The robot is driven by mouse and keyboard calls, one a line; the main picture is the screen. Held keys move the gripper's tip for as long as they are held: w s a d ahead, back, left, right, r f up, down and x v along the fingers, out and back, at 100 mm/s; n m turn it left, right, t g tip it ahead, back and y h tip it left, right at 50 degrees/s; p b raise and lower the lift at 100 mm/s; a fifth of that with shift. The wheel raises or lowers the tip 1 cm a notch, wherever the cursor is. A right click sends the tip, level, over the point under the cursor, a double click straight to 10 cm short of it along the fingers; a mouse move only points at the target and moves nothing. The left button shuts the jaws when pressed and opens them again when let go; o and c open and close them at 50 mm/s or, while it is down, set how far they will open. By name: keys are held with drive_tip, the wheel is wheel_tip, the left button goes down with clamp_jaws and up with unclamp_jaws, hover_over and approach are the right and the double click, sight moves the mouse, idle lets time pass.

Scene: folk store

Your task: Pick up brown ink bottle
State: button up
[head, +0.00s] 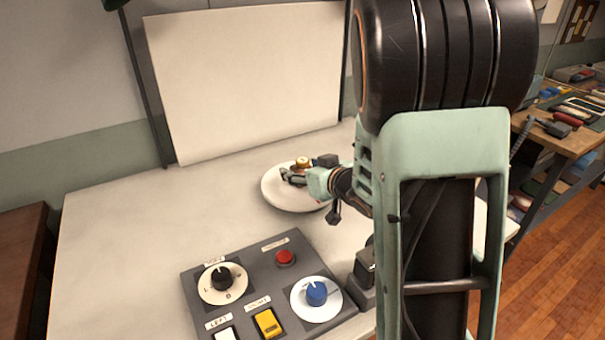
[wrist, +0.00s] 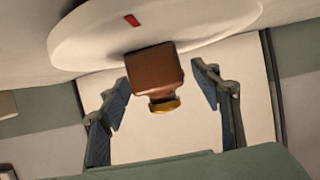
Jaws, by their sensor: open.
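The brown ink bottle (wrist: 154,74) has a square brown body and a gold cap. In the wrist view it stands on a round white plate (wrist: 90,38), between my gripper's two blue-padded fingers. My gripper (wrist: 162,98) is open, with a gap on each side of the bottle, so the fingers do not appear to touch it. In the head view my gripper (head: 292,174) is over the white plate (head: 285,203). Only the bottle's gold top (head: 303,162) shows clearly there; its body is mostly hidden behind the gripper.
The plate rests on a pale table (head: 130,220). A grey control panel (head: 250,262) with knobs, a red button and switches lies in front of it. A white board (head: 245,75) stands behind. A small red mark (wrist: 132,20) is on the plate. The table's left side is clear.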

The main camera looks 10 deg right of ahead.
drive_tip(key=shift+c, duration=0.5)
drive_tip(key=c, duration=1.3)
drive_tip(key=shift+o, duration=0.2)
drive_tip(key=shift+r, duration=0.2)
